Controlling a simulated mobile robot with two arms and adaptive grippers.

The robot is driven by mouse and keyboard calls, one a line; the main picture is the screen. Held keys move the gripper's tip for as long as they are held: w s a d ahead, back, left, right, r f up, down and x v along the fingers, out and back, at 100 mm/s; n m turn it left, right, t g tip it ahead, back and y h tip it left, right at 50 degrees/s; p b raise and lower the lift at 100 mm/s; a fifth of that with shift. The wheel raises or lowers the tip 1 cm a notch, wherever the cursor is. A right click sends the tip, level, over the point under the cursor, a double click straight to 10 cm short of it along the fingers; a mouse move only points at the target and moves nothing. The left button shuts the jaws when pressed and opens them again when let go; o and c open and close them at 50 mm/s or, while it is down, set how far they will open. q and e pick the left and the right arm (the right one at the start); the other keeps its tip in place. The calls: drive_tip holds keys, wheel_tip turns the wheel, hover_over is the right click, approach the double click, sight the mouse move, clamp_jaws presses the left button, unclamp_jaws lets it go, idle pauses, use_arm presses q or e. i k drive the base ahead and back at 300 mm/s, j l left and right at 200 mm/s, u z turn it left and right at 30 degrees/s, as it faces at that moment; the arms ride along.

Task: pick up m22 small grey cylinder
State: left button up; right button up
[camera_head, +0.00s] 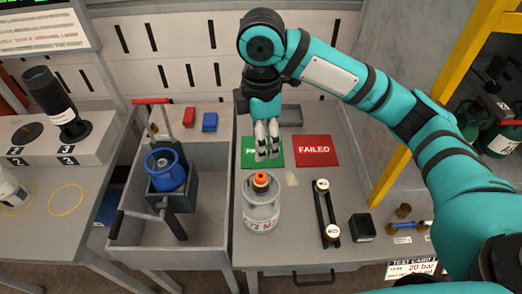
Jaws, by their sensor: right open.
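The small grey cylinder (262,213) stands upright on the right-hand grey bench. It has an orange cap (261,179) on top and dark printed lettering low on its front, only partly readable. My right gripper (267,154) points down with its fingers in front of the green panel, above the cap in the picture. It is open, holds nothing and appears apart from the cylinder. My left gripper is not in view.
A blue cylinder (166,171) sits in a dark holder in the grey basin at left. A red FAILED panel (315,150) lies beside the green panel (248,153). A black bar fixture (326,215) and black block (362,227) stand right of the grey cylinder.

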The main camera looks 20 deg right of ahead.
sight(260, 211)
drive_tip(key=k+j, duration=0.15)
drive_tip(key=k, duration=0.25)
drive_tip(key=k+j, duration=0.2)
drive_tip(key=k, duration=0.25)
